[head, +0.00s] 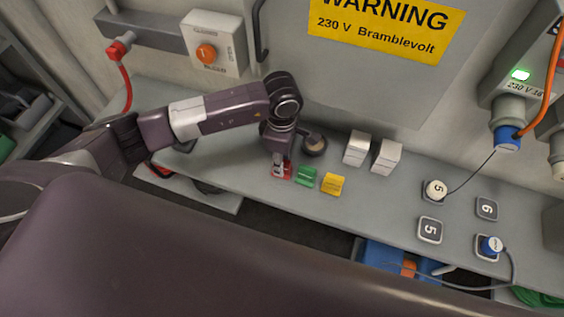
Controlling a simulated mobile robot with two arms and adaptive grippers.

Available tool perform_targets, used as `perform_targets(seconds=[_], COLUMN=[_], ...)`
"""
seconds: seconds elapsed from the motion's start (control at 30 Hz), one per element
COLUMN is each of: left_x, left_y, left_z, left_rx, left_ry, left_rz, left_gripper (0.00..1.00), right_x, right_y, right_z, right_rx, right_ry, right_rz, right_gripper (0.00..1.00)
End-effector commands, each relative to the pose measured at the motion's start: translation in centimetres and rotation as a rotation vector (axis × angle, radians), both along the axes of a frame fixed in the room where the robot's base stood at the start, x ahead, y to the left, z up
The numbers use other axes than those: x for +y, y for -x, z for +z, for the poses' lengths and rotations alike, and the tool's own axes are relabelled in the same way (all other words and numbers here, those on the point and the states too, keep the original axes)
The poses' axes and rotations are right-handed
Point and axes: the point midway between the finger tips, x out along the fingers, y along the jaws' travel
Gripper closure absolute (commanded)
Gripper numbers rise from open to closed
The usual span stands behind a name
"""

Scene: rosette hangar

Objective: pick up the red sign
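The red sign (287,172) lies on the grey shelf, left of a green sign (306,177) and a yellow sign (332,184). My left arm reaches in from the left, and its gripper (279,169) points down right at the red sign, covering part of it. The fingertips are small and partly hidden, so I cannot tell whether they are open or shut on it. The red sign appears to be at shelf level. My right gripper is not in view.
Two white boxes (356,149) (386,156) and a dark round knob-like object (315,144) stand behind the signs. Numbered sockets and plugs with cables (436,190) are to the right. A grey panel with a yellow warning label (386,25) rises behind.

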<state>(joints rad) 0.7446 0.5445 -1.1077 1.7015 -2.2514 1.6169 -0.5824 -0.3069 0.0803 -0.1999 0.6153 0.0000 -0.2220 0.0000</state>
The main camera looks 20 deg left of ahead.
Motion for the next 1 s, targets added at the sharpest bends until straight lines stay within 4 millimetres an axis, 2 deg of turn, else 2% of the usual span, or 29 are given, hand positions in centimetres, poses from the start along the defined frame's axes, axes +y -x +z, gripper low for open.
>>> perform_targets(seconds=[0.03, 0.1, 0.23, 0.53, 0.87, 1.0], left_x=[0.0, 0.0, 0.0, 0.0, 0.0, -0.1], left_y=[0.0, 0.0, 0.0, 0.0, -0.1, -0.2], left_z=[-0.2, -0.3, -0.3, -0.3, -0.2, 1.0], left_rx=[0.000, -0.002, -0.002, -0.001, -0.002, -0.006], left_ry=[0.000, 0.000, 0.001, 0.001, 0.002, 0.004], left_rz=[0.000, -0.001, -0.001, -0.001, -0.001, -0.002], left_gripper=[0.68, 0.68, 0.68, 1.00, 1.00, 1.00], right_x=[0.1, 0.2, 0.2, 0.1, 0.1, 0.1], right_y=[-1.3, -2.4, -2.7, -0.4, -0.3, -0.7], right_z=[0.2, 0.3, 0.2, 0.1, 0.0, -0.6], right_rx=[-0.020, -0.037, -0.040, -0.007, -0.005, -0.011], right_ry=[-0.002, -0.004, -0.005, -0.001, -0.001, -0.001], right_rz=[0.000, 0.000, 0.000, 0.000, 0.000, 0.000], right_gripper=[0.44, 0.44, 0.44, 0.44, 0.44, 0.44])
